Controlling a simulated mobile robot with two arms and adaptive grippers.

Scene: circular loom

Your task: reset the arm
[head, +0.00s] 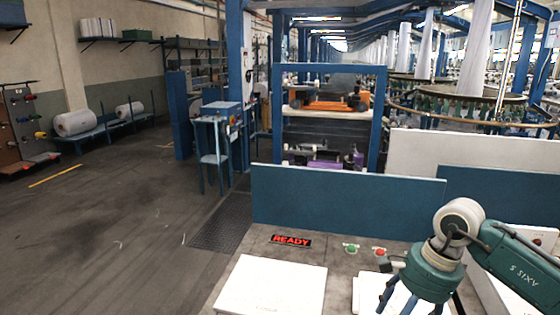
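A green jointed arm (515,262) marked "AXIS 5" comes in from the right edge over the worktable. Its white round joint (459,221) is at the top, and a green wrist (436,272) hangs down with blue-grey fingers cut off by the bottom edge. A green button (350,248) and a red button (380,252) sit on the table to the left of this arm. A sign (291,240) with "READY" in red letters is left of the buttons. Neither of my grippers shows in the head view.
The grey worktable (340,267) bears a white sheet (272,286) and another partly hidden white piece (367,291). A blue panel (345,197) stands along its back edge. Behind it is a blue-framed machine (330,120). Open floor (120,225) lies at left.

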